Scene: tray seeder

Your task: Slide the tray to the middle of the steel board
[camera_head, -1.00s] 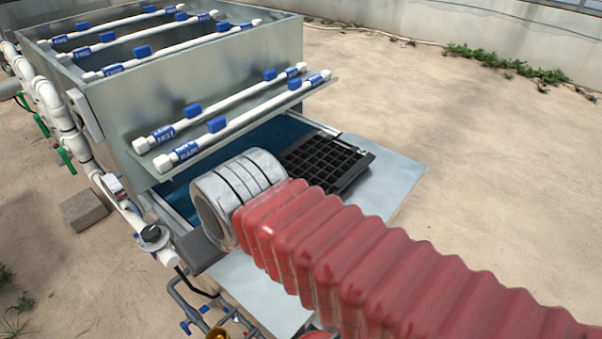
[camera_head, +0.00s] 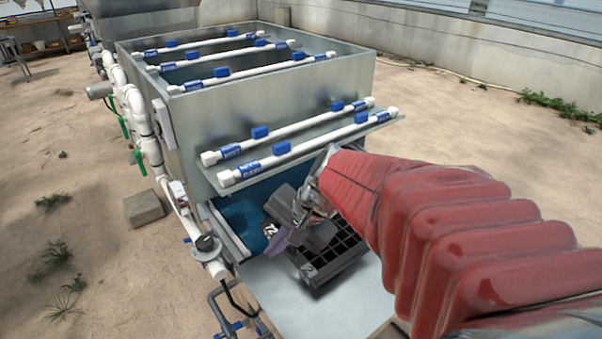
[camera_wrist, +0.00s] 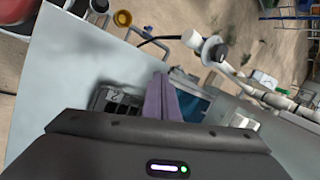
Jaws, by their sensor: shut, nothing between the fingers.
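The black tray (camera_head: 347,262) with its grid of cells lies at the mouth of the machine, on the near steel board (camera_head: 300,302) and reaching back toward the blue belt (camera_head: 236,213). My gripper (camera_head: 272,246) is shut and empty, its purple fingers at the tray's left side in the head view; I cannot tell whether they touch it. My gripper and wrist hide the back part of the tray. In the wrist view the purple fingers (camera_wrist: 161,98) point ahead beside a piece of the tray (camera_wrist: 117,101), with the pale board (camera_wrist: 75,75) to the left.
The steel housing with white spray pipes (camera_head: 300,146) overhangs the belt just above my wrist. White piping (camera_head: 180,212) and a black knob (camera_head: 206,243) stand left of the board. The board's front part is bare.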

